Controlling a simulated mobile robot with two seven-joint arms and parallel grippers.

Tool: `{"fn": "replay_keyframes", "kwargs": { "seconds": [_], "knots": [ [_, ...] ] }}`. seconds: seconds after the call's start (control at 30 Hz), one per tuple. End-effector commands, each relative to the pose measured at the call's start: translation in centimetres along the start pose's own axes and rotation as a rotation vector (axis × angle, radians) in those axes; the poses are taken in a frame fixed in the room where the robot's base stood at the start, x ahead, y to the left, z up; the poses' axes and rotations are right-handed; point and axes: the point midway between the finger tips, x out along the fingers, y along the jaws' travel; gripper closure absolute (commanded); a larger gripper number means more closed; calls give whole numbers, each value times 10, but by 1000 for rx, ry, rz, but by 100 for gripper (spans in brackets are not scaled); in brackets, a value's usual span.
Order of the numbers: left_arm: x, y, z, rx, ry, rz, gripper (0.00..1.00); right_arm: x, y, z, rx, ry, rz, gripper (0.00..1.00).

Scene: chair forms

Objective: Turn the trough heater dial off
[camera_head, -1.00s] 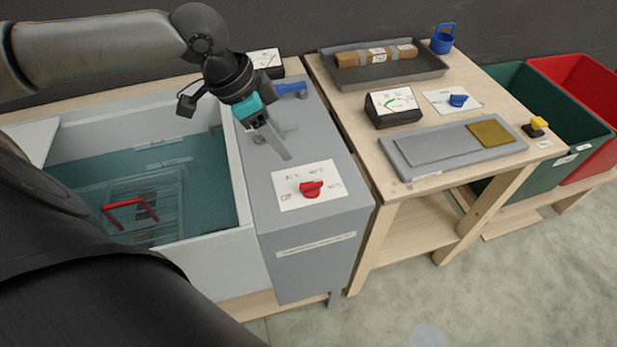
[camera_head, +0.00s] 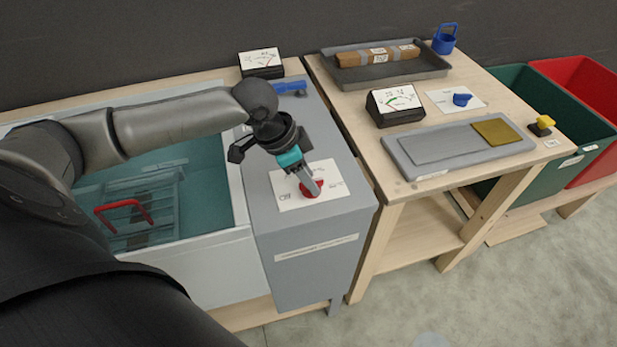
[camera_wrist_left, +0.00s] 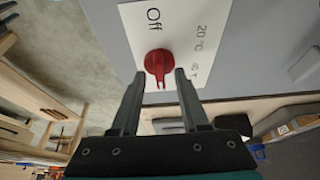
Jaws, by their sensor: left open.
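The red heater dial (camera_head: 311,190) sits on a white plate (camera_head: 288,201) on top of the grey heater box (camera_head: 308,242), beside the water trough (camera_head: 190,262). In the left wrist view the dial (camera_wrist_left: 158,63) has "Off" printed above it and temperature marks to the right; its ridge points down, away from "Off". My left gripper (camera_head: 313,187) is over the dial, partly hiding it in the head view. Its fingers are open, with the dial just ahead of and between the fingertips (camera_wrist_left: 159,76). I cannot tell whether they touch it. My right gripper is out of view.
A blue handle (camera_head: 290,87) and a black meter (camera_head: 262,64) are behind on the heater side. A red-handled basket (camera_head: 125,215) is in the trough. To the right, a wooden table holds a second meter (camera_head: 395,105), a blue knob (camera_head: 462,99) and a grey plate (camera_head: 425,150).

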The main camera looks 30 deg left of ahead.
Motion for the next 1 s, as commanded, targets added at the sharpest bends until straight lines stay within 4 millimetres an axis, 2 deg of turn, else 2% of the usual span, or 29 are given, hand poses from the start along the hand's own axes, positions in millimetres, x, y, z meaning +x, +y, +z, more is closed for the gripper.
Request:
{"fn": "replay_keyframes", "kwargs": {
  "seconds": [0.23,0.63,1.0],
  "knots": [
    [0,0,0,0,0,0,55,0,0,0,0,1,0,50],
    [0,0,0,0,0,0,100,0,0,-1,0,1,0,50],
    [0,0,0,0,0,0,100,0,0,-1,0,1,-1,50]
  ]
}}
